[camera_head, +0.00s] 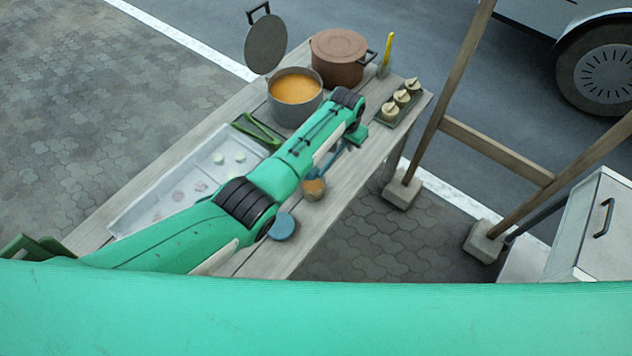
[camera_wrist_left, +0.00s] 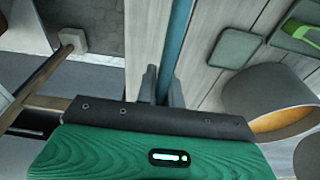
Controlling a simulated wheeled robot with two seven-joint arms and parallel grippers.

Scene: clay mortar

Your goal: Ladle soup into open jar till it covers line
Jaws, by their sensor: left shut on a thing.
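My left gripper (camera_head: 350,146) is shut on the blue handle of a ladle (camera_head: 334,160). In the left wrist view, the handle (camera_wrist_left: 176,45) runs up from between the two grey fingers (camera_wrist_left: 163,86). In the head view, the ladle's lower end is at a small round container with orange contents (camera_head: 314,189), apparently the jar. I cannot tell whether the ladle is in it or above it, and no line on it shows. The grey pot of orange soup (camera_head: 296,88) stands open behind my left arm; it also shows in the left wrist view (camera_wrist_left: 265,92). My right gripper is not in view.
A blue round lid (camera_head: 283,227) lies near the table's front edge. A grey pot lid (camera_head: 266,44) stands raised beside the pot. A brown lidded pot (camera_head: 338,58), a small tray with pale lumps (camera_head: 412,87), green tongs (camera_head: 258,130) and a white tray (camera_head: 150,208) are also there.

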